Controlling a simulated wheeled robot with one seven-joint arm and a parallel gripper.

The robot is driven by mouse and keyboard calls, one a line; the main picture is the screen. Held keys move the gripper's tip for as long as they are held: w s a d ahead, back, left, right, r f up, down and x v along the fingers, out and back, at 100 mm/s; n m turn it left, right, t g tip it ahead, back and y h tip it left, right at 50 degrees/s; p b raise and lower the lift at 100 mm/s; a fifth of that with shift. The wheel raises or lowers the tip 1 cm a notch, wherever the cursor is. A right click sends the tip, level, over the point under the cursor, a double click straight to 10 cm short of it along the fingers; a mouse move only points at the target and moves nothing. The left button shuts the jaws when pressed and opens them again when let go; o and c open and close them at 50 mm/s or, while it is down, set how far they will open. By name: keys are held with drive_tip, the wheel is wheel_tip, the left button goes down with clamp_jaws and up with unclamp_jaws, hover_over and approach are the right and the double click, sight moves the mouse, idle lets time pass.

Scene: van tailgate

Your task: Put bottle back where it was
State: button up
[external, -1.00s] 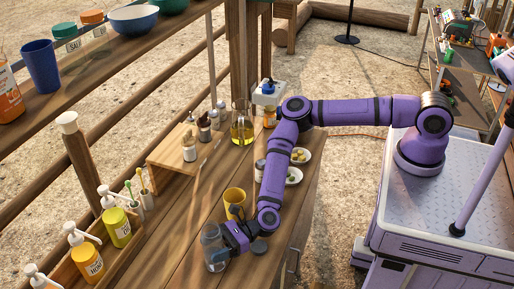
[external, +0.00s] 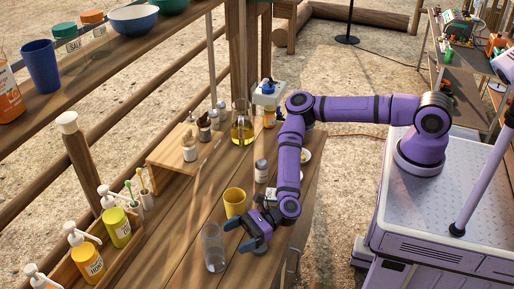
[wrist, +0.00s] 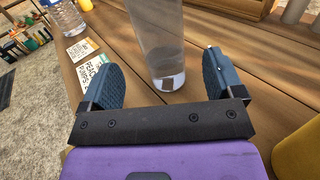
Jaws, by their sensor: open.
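A tall clear cylindrical vessel, which looks like the bottle (external: 213,250), stands upright on the wooden table near its front. My gripper (external: 238,236) is open just to its right, a little apart from it. In the wrist view the same clear bottle (wrist: 163,45) stands upright ahead, between the lines of the two blue fingers of my gripper (wrist: 157,76). Its top is cut off there. Nothing is held. I cannot tell whether a fingertip touches it.
A yellow cup (external: 235,202) stands close behind my gripper. Pump bottles (external: 89,259) line the left. Printed cards (wrist: 95,75) and another clear container (wrist: 66,17) show in the wrist view.

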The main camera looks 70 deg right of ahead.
drive_tip(key=shift+v, duration=2.05)
